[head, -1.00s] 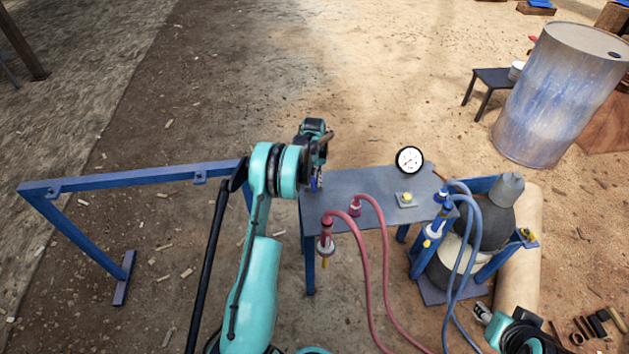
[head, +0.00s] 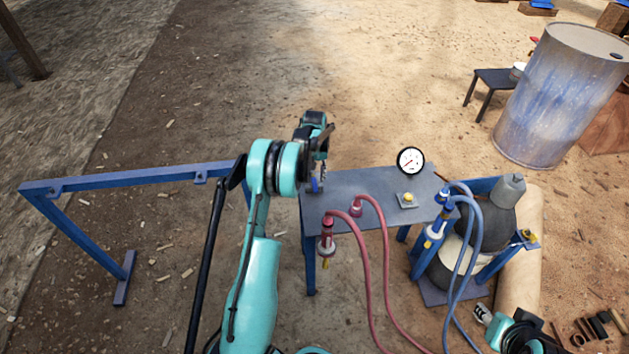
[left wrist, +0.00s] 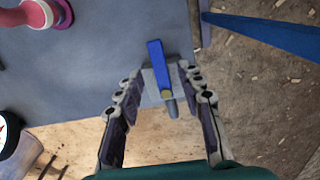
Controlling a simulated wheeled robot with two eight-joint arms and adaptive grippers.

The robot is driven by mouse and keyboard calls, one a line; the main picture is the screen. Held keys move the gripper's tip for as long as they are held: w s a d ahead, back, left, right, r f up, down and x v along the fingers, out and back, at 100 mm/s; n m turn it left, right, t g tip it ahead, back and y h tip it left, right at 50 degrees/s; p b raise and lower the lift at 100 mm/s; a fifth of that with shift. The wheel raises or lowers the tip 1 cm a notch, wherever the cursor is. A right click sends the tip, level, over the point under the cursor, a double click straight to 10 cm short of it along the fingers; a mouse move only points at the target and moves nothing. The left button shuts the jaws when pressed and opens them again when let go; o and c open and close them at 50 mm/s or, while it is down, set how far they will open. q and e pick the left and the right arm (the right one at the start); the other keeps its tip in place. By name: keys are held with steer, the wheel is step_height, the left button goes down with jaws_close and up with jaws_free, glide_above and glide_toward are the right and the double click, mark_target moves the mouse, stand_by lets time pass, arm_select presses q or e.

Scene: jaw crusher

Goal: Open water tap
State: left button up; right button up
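The water tap (left wrist: 170,104) is at the table's edge, with a blue lever handle (left wrist: 157,55) on top and a short grey spout. In the left wrist view, my left gripper (left wrist: 161,80) is open, with one finger on each side of the tap; I cannot tell if either touches it. In the head view, my left gripper (head: 320,168) is above the table's left end and partly hidden by my wrist. A bit of the blue handle (head: 315,185) shows below it. My right gripper (head: 482,315) is low at the right, far from the tap, its opening unclear.
The grey table (head: 370,182) carries a round gauge (head: 410,160), a yellow button (head: 408,197) and red hose fittings (head: 327,224). Blue hoses (head: 475,235) and dark tanks stand at the right. A blue rail frame (head: 120,180) is at the left.

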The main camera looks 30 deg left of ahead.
mark_target(314, 185)
arm_select(q)
step_height(314, 185, up, 9)
steer(key=shift+r, duration=0.15)
stand_by(0.5)
